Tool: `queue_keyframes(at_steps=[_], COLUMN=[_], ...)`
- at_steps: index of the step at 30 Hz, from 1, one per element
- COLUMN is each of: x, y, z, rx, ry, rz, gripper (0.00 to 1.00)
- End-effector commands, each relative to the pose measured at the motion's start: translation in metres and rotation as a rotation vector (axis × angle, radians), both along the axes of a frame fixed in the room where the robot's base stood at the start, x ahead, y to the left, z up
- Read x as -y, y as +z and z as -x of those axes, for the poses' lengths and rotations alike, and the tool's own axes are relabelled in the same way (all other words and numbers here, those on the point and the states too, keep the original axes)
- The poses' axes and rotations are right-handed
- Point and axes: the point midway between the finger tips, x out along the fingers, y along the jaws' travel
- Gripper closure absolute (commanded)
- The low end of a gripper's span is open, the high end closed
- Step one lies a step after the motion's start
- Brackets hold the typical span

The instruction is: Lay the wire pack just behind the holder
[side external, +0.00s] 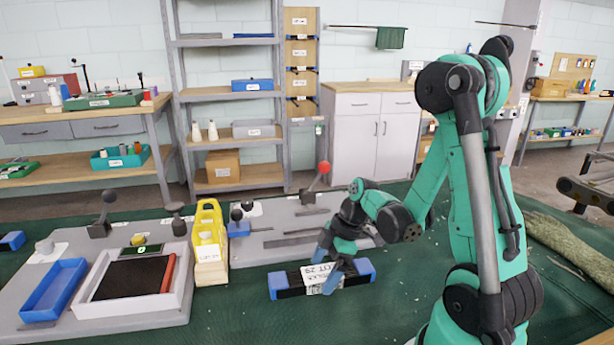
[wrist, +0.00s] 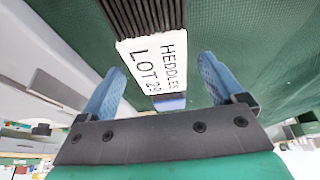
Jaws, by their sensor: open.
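The wire pack (side external: 290,286) is a long dark bundle with blue end caps and a white label reading "LOT 29". It lies on the green cloth in front of the grey plate. In the wrist view, its dark ribbed wires (wrist: 143,14) and "HEDDLES LOT 29" label (wrist: 150,62) show. My gripper (side external: 327,268) is open, with its blue fingers at the label, one on each side of the pack in the wrist view (wrist: 162,66). I cannot tell whether they touch it. A yellow stand (side external: 208,228) on a wooden block, left of the pack, may be the holder.
A grey board at left carries a blue tray (side external: 54,290) and a white-framed dark panel (side external: 130,277) with a red bar. A grey plate (side external: 285,235) with a red-knobbed lever (side external: 323,168) lies behind the pack. The green cloth (side external: 235,315) in front is clear.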

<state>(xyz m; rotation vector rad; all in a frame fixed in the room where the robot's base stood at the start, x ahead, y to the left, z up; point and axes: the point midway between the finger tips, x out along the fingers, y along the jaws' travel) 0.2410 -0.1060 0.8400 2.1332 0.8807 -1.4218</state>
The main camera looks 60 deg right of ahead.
Motion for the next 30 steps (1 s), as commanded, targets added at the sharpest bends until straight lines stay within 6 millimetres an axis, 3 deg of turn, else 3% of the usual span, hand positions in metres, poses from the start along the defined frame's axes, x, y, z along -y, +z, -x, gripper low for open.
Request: queue_keyframes(at_steps=[5,24,30], x=[0.002,0.027,0.031], y=[0.01,0.095,0.11], z=[0.002,0.027,0.032], rx=[0.0,-0.003,-0.003], ry=[-0.002,-0.002,-0.001], rz=[0.0,-0.001,-0.001], gripper=[0.11,0.11,0.11])
